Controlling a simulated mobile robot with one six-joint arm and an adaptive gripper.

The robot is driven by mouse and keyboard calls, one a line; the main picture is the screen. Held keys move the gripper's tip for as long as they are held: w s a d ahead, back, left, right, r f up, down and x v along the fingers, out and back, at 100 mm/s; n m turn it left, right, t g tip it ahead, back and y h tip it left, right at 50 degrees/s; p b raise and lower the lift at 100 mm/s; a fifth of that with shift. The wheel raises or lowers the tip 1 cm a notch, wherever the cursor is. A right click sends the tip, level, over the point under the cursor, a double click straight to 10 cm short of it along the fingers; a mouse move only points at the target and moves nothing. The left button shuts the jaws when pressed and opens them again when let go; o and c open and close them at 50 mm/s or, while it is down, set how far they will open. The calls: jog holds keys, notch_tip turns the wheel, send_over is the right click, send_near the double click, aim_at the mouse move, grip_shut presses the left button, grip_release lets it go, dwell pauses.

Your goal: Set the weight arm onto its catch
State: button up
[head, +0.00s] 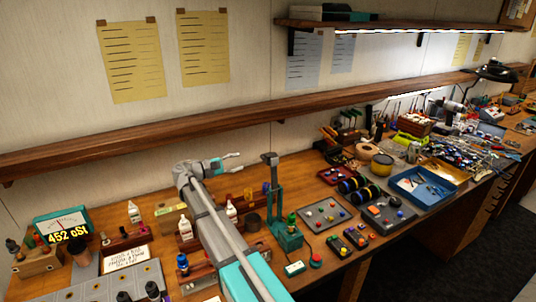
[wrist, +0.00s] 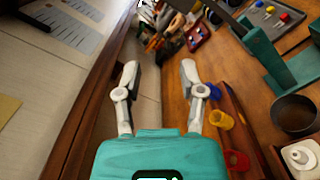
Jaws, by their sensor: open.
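A teal stand (head: 274,200) with a grey block (head: 270,159) on top of its upright post stands mid-bench in the head view. Its teal base (head: 288,239) carries a small green-topped part (head: 291,222). I cannot tell which part is the weight arm or its catch. Part of the teal stand also shows at the upper right of the wrist view (wrist: 262,46). My gripper (head: 239,161) is open and empty, raised left of the grey block and apart from it. In the wrist view my gripper's spread fingers (wrist: 159,66) have nothing between them.
A wooden rack (wrist: 255,130) with blue, yellow and red parts lies below right of my gripper. A dark cup (wrist: 295,116) and white bottle (wrist: 301,157) stand beyond it. A wooden ledge (head: 150,130) runs along the wall. A grey tray (head: 325,213) sits right of the stand.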

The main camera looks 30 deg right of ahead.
jog(key=shift+d, duration=6.8)
jog(key=shift+w, duration=0.1)
grip_shut()
